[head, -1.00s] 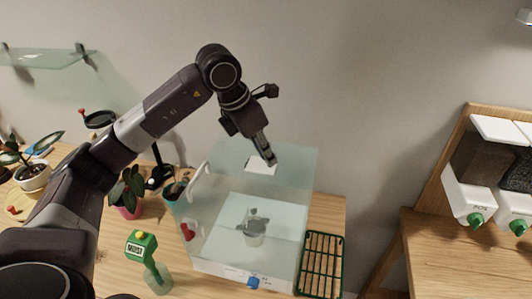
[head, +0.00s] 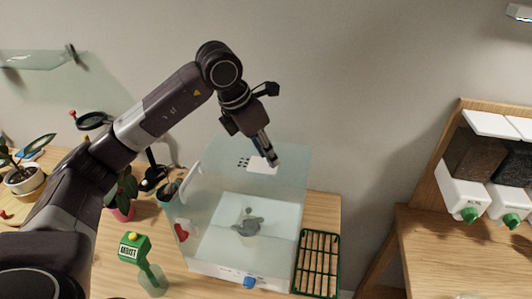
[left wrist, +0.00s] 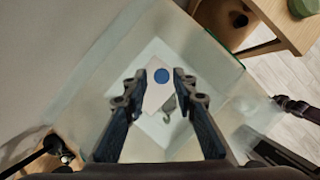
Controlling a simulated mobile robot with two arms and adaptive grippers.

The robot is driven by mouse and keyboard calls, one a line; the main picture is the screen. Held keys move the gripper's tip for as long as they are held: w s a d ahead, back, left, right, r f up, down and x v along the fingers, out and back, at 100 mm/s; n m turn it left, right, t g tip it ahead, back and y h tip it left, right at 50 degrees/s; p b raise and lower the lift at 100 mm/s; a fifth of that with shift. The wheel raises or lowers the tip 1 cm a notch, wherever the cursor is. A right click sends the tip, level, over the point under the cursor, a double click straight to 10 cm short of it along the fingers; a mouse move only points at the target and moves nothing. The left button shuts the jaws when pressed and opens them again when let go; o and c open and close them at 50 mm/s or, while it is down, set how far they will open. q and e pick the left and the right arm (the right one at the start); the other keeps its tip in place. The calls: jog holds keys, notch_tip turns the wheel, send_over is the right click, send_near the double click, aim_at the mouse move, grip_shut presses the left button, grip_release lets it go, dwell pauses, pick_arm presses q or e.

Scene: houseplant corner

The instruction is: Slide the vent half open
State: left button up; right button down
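The clear glass box (head: 200,225) stands on the wooden table with a small grey plant pot inside. In its top are small vent holes (head: 242,162), and right of them lies the white vent slide (head: 262,166). My left gripper (head: 273,158) reaches down to the slide's right part. In the left wrist view the slide (left wrist: 151,101) carries a round blue knob (left wrist: 161,76). The left gripper's fingers (left wrist: 160,75) are apart, one on each side of the knob, with gaps showing; touch cannot be told. My right gripper is not recognisable in either view.
A green-headed spray bottle (head: 135,248) stands left of the box, potted plants (head: 27,180) farther left. A green-framed rack (head: 318,262) lies right of the box. White dispensers (head: 463,195) stand on a separate desk at right.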

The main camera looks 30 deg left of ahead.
pick_arm(q)
jog(key=shift+o, duration=0.5)
jog(key=shift+a, duration=0.15)
jog(key=shift+r, duration=0.1)
jog(key=shift+s+r, duration=0.1)
jog(key=shift+r, duration=0.2)
jog(key=v, duration=1.1)
